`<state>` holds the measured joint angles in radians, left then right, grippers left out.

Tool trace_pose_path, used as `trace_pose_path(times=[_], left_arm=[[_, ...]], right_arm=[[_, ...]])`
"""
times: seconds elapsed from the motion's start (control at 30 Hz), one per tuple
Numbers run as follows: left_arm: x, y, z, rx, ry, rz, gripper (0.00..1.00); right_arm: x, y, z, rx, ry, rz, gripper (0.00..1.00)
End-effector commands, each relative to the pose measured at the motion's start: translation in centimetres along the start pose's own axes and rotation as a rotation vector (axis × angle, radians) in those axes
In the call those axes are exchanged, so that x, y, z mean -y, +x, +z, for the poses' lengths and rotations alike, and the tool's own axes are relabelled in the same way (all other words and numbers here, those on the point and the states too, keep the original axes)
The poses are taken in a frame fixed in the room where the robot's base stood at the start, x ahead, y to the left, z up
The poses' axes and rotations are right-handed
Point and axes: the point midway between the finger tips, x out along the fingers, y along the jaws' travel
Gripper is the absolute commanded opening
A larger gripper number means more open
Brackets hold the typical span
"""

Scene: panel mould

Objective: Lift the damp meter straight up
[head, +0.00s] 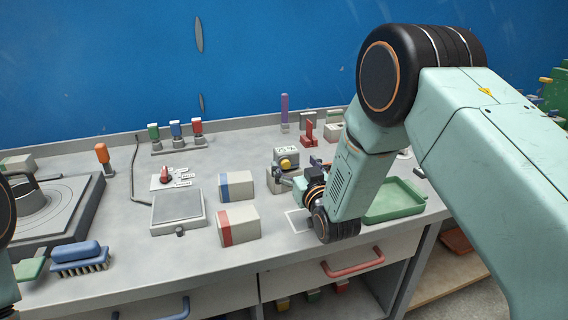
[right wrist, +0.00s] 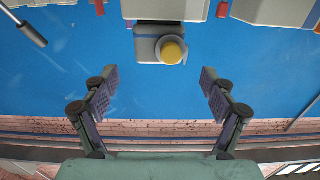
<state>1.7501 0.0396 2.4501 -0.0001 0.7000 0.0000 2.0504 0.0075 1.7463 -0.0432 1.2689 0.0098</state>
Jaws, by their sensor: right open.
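The damp meter, which I take to be the small grey box with a yellow round knob (head: 286,155), is at the middle of the bench in the head view. In the right wrist view the grey box (right wrist: 150,46) shows at top centre with its yellow knob facing the camera. My right gripper (right wrist: 160,76) is open, its two fingers apart and empty. The box appears between and beyond the fingertips, with no contact seen.
Two striped blocks (head: 238,224) and a flat scale (head: 178,212) stand left of the right gripper. A green tray (head: 395,204) lies to its right, partly behind my arm. A blue brush (head: 80,258) is at front left. A red-handled item (head: 309,133) stands behind.

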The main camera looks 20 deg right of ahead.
Motion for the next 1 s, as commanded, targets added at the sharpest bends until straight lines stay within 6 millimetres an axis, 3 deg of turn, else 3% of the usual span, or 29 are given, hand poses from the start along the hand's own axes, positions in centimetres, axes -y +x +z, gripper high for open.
trace_pose_path(times=[0.47, 0.8, 1.0], left_arm=[[0.0, 0.6, 0.0, 0.000, 0.000, 0.000, 0.40], [0.0, 0.6, 0.0, 0.000, 0.000, 0.000, 0.40], [0.0, 0.6, 0.0, 0.000, 0.000, 0.000, 0.40]], right_arm=[[-0.3, 4.9, 0.4, 0.001, -0.001, -0.004, 0.85], [-0.1, 5.4, 0.3, 0.002, 0.000, -0.005, 0.85], [-0.1, 5.4, 0.3, 0.002, 0.000, -0.005, 0.69]])
